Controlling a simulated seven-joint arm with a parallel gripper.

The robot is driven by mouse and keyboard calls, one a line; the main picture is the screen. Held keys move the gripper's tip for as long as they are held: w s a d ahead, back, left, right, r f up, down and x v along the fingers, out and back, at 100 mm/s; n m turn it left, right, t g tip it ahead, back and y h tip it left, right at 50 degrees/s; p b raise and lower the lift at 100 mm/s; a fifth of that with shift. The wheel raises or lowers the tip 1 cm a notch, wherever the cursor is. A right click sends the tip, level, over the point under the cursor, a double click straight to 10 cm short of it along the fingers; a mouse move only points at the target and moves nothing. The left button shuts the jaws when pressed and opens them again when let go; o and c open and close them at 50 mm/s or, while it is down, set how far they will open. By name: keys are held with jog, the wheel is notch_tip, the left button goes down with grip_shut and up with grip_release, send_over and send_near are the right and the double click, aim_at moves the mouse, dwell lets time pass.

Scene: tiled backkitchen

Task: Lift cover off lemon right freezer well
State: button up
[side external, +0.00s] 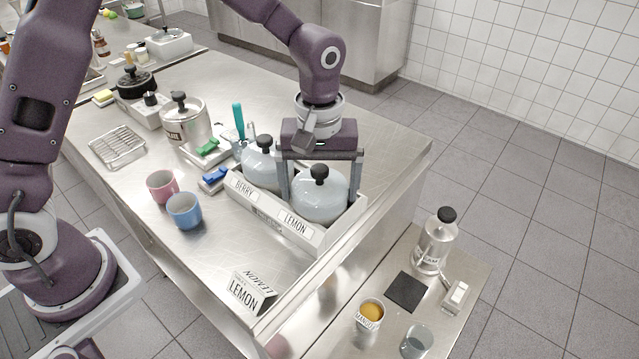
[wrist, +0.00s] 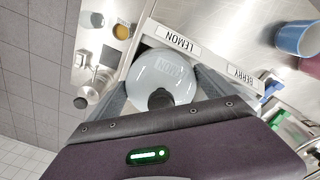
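The lemon cover (side external: 320,198) is a pale blue-grey dome with a black knob (side external: 319,172). It sits in the right well of a white two-well freezer box (side external: 262,222), above the front label LEMON (side external: 295,223). It also shows in the wrist view (wrist: 162,74), its knob partly cut off by my gripper body. My gripper (side external: 318,200) points down over this cover, its fingers spread wide on either side of the dome. I cannot tell whether the fingers touch it. The left well, labelled BERRY (side external: 244,188), has a similar cover (side external: 262,165), partly behind my left finger.
Pink (side external: 162,187) and blue (side external: 185,211) cups stand left of the box. A LEMON sign (side external: 243,296) stands in front. A lower side table holds a steel bottle (side external: 436,240), a dark square mat (side external: 405,291) and a mango cup (side external: 369,315).

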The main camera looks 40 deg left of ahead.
jog(key=c, duration=0.6)
jog(key=shift+o, duration=0.2)
notch_tip(320, 180, up, 10)
jog(key=s+a+f, duration=0.2)
jog(key=s+a, duration=0.3)
send_near(228, 249)
notch_tip(228, 249, down, 6)
jog(key=shift+f, duration=0.15)
